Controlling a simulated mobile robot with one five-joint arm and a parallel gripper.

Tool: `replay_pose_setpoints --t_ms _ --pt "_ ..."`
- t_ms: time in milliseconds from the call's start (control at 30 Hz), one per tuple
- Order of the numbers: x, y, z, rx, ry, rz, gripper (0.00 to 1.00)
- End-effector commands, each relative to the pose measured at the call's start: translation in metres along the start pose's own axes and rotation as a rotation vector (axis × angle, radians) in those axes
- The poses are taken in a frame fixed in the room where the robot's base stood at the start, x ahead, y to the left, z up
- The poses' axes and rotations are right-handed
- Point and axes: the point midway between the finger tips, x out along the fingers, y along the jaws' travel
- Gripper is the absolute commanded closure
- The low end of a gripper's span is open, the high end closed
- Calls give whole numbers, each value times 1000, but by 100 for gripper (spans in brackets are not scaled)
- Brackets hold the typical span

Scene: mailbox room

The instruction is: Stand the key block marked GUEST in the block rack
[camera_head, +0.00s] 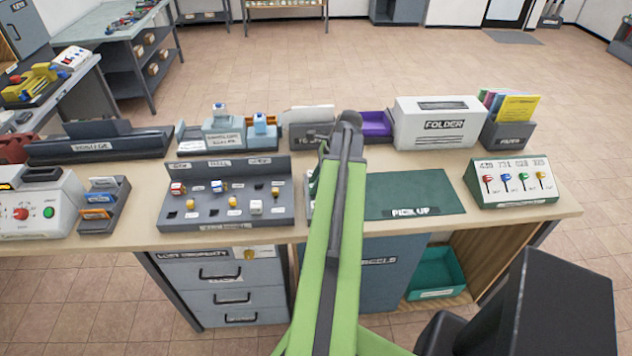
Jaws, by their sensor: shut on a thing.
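A grey sloped rack (285,210) stands on the counter left of my arm. It has dark square slots, small white labels and a raised back with labels too small to read. Several small blocks stand in it, among them a red-and-white block (177,188), a blue-and-white block (217,186) and a white block (256,206). I cannot make out a GUEST mark on any block. My green arm reaches over the counter just right of the rack. Its dark end joint is in view, but my gripper and anything in it are hidden behind the arm.
A green PICK UP mat (430,185) lies right of my arm, bare where it shows. A key stand (515,183) is at the right end. A white FOLDER box (440,122) and a purple tray (377,124) stand behind. A card holder (103,206) is at left.

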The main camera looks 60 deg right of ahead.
Motion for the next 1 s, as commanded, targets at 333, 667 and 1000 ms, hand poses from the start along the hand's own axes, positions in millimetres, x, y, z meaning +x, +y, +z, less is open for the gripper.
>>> replay_pose_setpoints --t_ms 333,667,1000 --pt "6 0 -2 -1 0 0 64" --pt "6 0 -2 -1 0 0 45" --pt "-12 0 6 -1 0 0 45"
